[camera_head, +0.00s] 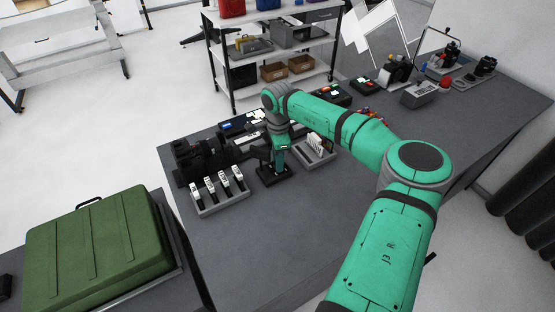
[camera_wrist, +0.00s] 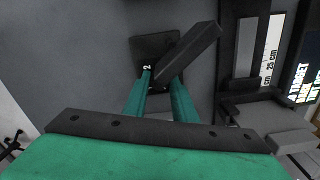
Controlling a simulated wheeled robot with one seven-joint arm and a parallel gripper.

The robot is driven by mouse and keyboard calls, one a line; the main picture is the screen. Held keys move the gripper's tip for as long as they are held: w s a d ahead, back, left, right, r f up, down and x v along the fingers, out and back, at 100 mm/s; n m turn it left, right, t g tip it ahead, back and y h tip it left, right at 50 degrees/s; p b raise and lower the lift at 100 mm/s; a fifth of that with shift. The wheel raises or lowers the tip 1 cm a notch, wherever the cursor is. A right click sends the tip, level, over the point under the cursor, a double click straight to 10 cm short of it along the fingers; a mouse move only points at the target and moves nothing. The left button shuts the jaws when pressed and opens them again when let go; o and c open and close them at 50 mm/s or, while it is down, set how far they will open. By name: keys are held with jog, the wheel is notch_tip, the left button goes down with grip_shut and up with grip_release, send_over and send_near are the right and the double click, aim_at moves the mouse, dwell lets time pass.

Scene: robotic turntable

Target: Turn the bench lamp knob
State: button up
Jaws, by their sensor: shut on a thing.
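The bench lamp stands on the dark bench. Its black square base (camera_head: 272,176) lies flat, and the base also shows in the wrist view (camera_wrist: 145,46). A dark bar-shaped part of the lamp (camera_wrist: 190,50) slants up to the right above the base and crosses near my fingertips. My gripper (camera_head: 280,164) points down over the base, with its green fingers on both sides of the lamp's middle; they also show in the wrist view (camera_wrist: 160,82). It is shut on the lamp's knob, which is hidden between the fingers.
A grey rack with several black-and-white tools (camera_head: 220,193) stands close left of the lamp. A grey tray with white items (camera_head: 317,150) is close right. Dark devices and a ruler (camera_wrist: 272,45) lie behind. The front bench top (camera_head: 280,235) is clear. A green case (camera_head: 100,245) sits front left.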

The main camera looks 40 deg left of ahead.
jog(key=m, duration=0.4)
jog(key=shift+w+m, duration=0.15)
jog(key=shift+m, duration=0.15)
jog(key=shift+r+m, duration=0.1)
jog(key=shift+m, duration=1.8)
jog(key=o, duration=1)
jog(key=shift+o, duration=0.2)
notch_tip(320, 180, up, 11)
